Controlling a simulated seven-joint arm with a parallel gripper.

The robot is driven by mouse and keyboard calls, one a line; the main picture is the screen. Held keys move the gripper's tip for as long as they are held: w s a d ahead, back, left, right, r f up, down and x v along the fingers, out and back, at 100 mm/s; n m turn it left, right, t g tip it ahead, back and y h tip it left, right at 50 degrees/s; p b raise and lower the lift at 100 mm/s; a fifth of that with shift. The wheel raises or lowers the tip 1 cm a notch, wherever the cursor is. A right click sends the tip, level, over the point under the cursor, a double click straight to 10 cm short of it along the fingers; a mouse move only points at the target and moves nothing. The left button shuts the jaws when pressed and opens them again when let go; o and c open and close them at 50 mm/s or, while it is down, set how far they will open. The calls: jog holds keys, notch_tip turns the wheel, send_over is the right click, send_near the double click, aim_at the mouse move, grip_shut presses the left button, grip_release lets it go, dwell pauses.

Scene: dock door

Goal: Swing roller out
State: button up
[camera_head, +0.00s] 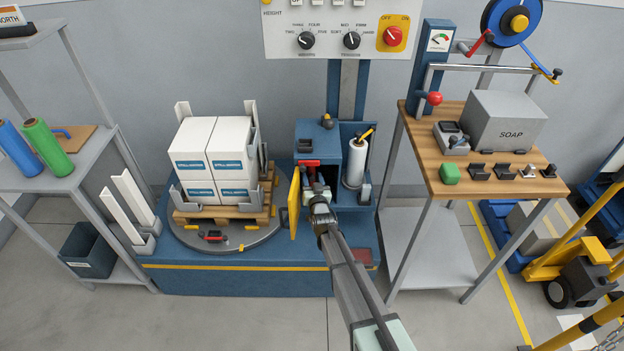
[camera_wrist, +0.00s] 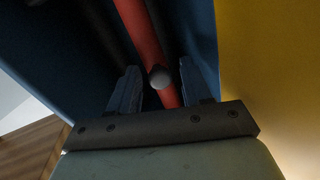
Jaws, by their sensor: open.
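The roller shows in the wrist view as a red bar (camera_wrist: 143,35) inside a dark blue housing, with a small grey knob (camera_wrist: 160,77) in front of it. In the head view, a red piece (camera_head: 309,162) shows at the top of the housing's opening. My gripper (camera_head: 318,188) reaches into the blue housing (camera_head: 328,142). In the wrist view my gripper (camera_wrist: 160,88) is open, with its fingers on either side of the bar and knob. I cannot tell whether either finger touches. My arm hides much of the opening in the head view.
A yellow door (camera_head: 294,201) stands open at the opening's left edge, close to my gripper; it fills the right of the wrist view (camera_wrist: 275,70). A white film roll (camera_head: 355,162) stands right of the housing. Boxes (camera_head: 215,150) on a pallet stand left. A wooden bench (camera_head: 450,185) is right.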

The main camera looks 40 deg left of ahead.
jog(key=shift+w+a, duration=0.15)
jog(key=shift+a, duration=0.1)
jog(key=c, duration=0.6)
jog(key=shift+a, duration=0.1)
grip_shut()
